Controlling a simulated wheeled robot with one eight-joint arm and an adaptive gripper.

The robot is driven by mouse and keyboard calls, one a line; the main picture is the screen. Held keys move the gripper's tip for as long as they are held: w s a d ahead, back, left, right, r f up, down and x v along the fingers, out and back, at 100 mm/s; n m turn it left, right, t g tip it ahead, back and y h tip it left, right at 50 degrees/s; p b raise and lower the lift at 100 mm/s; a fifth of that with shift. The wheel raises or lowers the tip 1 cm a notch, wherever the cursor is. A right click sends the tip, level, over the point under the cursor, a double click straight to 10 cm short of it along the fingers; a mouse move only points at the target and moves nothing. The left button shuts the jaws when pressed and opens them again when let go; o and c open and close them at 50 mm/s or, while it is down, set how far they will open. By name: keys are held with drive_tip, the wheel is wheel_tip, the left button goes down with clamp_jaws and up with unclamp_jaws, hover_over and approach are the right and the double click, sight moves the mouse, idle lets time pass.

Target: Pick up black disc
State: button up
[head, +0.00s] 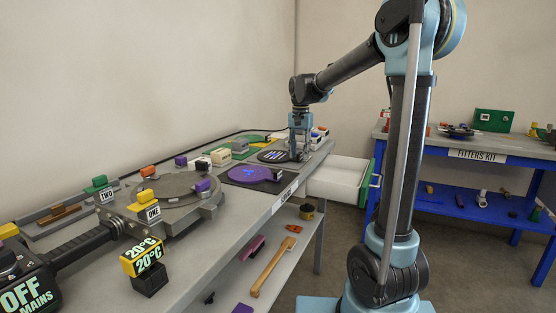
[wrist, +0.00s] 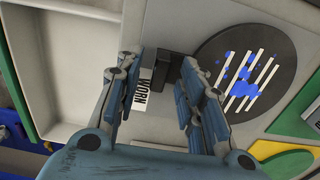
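The black disc (wrist: 231,60) lies flat on the grey bench top in the wrist view, with white stripes and blue blotches on it. In the head view it lies at the bench's far end (head: 270,156). A black block with a white "WORN" label (wrist: 162,70) stands at the disc's left edge in the wrist view. My gripper (wrist: 157,75) is over this block, pointing down, with one finger on each side. The fingers are apart. I cannot tell whether they touch the block. In the head view my gripper (head: 300,155) is at the disc's right side.
A purple disc (head: 250,174) lies nearer on a dark plate. Yellow and green shapes (wrist: 290,155) lie beside the black disc. An open white drawer (head: 336,178) sticks out at the bench's right. Labelled blocks and a heater stand at the front left. A blue table (head: 460,204) stands right.

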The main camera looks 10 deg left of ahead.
drive_tip(key=shift+f, duration=0.2)
clamp_jaws()
